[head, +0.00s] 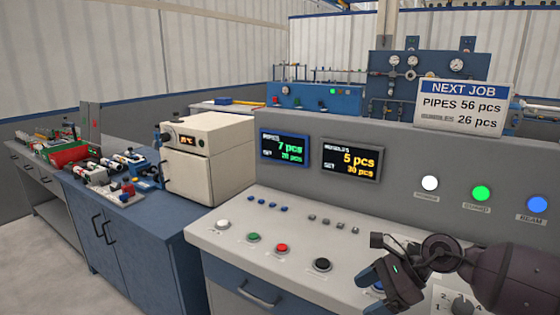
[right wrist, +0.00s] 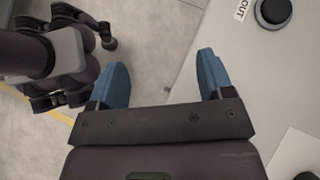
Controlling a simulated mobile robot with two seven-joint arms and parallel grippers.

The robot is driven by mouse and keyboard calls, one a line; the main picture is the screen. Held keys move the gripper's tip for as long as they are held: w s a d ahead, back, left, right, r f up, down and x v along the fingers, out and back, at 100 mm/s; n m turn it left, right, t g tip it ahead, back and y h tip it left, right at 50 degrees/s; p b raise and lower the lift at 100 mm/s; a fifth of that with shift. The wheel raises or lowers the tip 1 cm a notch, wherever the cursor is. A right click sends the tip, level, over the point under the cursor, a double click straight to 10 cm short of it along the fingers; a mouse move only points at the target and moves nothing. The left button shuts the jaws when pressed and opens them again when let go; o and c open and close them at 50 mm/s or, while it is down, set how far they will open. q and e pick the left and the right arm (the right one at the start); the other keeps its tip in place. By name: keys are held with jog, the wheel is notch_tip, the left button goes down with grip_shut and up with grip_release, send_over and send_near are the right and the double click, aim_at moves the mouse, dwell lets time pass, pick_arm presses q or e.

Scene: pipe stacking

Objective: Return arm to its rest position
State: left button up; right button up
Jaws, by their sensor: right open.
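My right arm (head: 500,272) comes in from the right, with its right gripper (head: 374,290) over the front right part of the control console (head: 300,240). My left gripper is not in view.
The console carries a black button (head: 322,264), a red button (head: 281,248), a green button (head: 254,237) and a dial (head: 461,304) near my right arm. A sign (head: 460,107) stands on top. A cream oven (head: 207,158) and a cluttered bench stand left.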

jog(key=s+a+r+m+t+y, duration=0.3)
jog(key=a+m+t+y, duration=0.2)
jog(key=a+m+y, duration=0.3)
jog(key=s+d+f+m+t+h, duration=0.45)
jog(key=d+m+h, duration=0.35)
jog(key=m, duration=0.9)
jog(key=s+d+f+m+t+h, duration=0.5)
jog(key=m+h, duration=0.5)
jog(key=m, duration=0.8)
jog(key=s+d+f+m+g, duration=0.2)
jog(key=s+f+m+g, duration=0.15)
jog(key=s, duration=0.35)
jog(key=s+d+f+m+g, duration=0.1)
jog(key=s+f+m+g, duration=0.1)
jog(key=s+m+g, duration=0.4)
jog(key=s+d+f+m+g, duration=0.1)
jog(key=s+d+f+g, duration=0.15)
jog(key=s, duration=0.55)
jog(key=w+a+f+t, duration=0.1)
jog(key=w+f+t, duration=0.6)
jog(key=w+f, duration=0.1)
jog(key=shift+a+f+n+t, duration=0.15)
jog(key=shift+f+n+t, duration=0.2)
jog(key=shift+f+n, duration=0.15)
